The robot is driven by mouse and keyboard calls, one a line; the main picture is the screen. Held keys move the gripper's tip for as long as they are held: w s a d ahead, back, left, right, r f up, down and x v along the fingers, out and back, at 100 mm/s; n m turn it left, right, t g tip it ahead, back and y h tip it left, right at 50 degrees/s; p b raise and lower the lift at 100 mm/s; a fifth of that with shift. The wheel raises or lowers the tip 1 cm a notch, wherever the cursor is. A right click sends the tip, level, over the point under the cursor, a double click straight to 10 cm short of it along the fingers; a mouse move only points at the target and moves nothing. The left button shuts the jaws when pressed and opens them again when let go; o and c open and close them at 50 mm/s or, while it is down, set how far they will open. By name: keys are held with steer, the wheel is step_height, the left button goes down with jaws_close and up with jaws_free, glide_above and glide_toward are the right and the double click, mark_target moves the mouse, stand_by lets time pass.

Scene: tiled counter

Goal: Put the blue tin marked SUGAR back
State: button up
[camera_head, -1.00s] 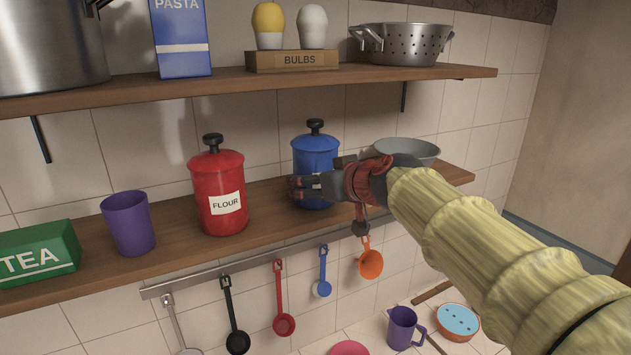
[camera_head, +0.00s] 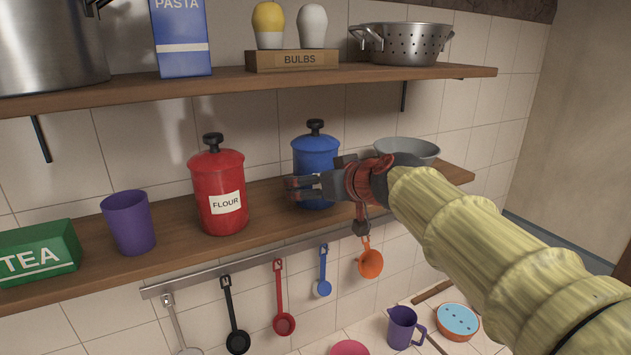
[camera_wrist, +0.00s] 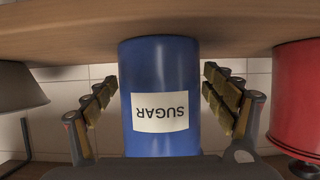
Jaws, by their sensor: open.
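The blue SUGAR tin (camera_head: 316,154) with a black knob stands upright on the lower shelf (camera_head: 268,200), between the red FLOUR tin (camera_head: 220,178) and a grey bowl (camera_head: 408,150). My gripper (camera_head: 302,187) is in front of its lower part and hides some of it. In the wrist view, which shows the scene upside down, the tin (camera_wrist: 160,75) and its white SUGAR label face the camera. My open gripper (camera_wrist: 160,84) has one finger on each side of the tin, with narrow gaps showing. The knob is out of the wrist view.
A purple cup (camera_head: 128,222) and green TEA box (camera_head: 40,252) stand at the shelf's left. The upper shelf (camera_head: 225,82) runs above the tins. Utensils hang from a rail (camera_head: 200,280) below, including an orange scoop (camera_head: 370,263) near my gripper.

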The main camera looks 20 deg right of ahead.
steer(key=b+v, duration=0.3)
steer(key=v, duration=0.9)
steer(key=s+f+g+h, duration=0.1)
steer(key=s+f+g, duration=0.1)
steer(key=s+f, duration=0.5)
steer(key=s+a+f+m+g, duration=0.1)
steer(key=s+f+g, duration=0.2)
steer(key=s+f, duration=0.4)
steer(key=s+a+f+m+g+h, duration=0.1)
steer(key=s+f, duration=0.6)
steer(key=f, duration=0.9)
steer(key=shift+s+f+g+h, duration=0.25)
steer(key=shift+f+g+h, duration=0.1)
steer(key=shift+g, duration=0.45)
step_height(320, 180, down, 20)
steer(key=b, duration=1.9)
steer(key=shift+r+b, duration=0.25)
steer(key=shift+b, duration=0.05)
